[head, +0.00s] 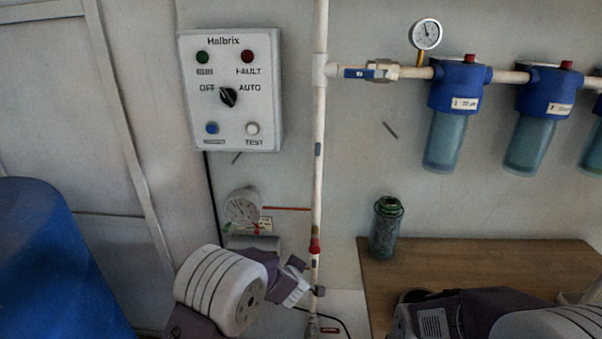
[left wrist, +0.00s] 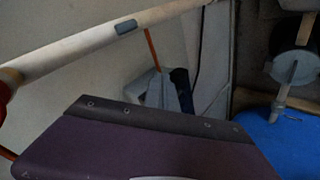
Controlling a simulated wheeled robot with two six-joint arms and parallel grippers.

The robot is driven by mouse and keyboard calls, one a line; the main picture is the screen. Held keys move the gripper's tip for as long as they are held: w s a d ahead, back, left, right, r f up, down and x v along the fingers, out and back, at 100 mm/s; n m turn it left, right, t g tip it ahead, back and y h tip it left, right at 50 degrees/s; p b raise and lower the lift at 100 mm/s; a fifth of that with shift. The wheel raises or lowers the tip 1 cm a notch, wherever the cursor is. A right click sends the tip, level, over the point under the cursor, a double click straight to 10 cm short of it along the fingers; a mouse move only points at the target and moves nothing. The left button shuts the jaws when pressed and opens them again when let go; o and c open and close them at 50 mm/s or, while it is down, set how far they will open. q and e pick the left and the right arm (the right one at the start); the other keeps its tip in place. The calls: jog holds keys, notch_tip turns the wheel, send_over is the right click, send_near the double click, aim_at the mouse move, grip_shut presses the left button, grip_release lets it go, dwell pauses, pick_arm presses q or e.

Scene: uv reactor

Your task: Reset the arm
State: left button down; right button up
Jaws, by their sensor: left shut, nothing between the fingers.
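My left arm comes in at the bottom of the head view, and its left gripper (head: 296,284) is shut and empty. It sits just left of the white vertical pipe (head: 319,150), near the red fitting (head: 315,246); I cannot tell whether it touches the pipe. In the left wrist view a dark purple part of my arm fills the lower middle, and a pale pipe (left wrist: 85,46) with a grey clip crosses behind it. My right arm shows at the lower right of the head view; its gripper is out of view.
A control box (head: 231,92) with a dial hangs on the wall. Blue filter housings (head: 455,116) and a pressure gauge (head: 427,34) are at the upper right. A green canister (head: 385,228) stands on the wooden table (head: 480,262). A blue barrel (head: 50,260) is at the left.

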pick_arm(q)
jog(key=s+a+r+m+h, duration=0.1)
jog(key=s+a+r+m, duration=0.1)
jog(key=s+a+r, duration=0.3)
jog(key=s+a+r+m, duration=0.2)
jog(key=a+r, duration=0.1)
jog(key=a, duration=0.3)
jog(key=s+a+f+m+g, duration=0.2)
jog(key=s+f+m+g, duration=0.2)
jog(key=s, duration=0.7)
jog(key=s+a+f+m+g, duration=0.1)
jog(key=s+f+m+g, duration=0.25)
jog(key=s, duration=0.85)
notch_tip(320, 180, up, 15)
jog(key=p, duration=1.5)
jog(key=shift+w+f+g, duration=0.15)
jog(key=shift+g, duration=0.3)
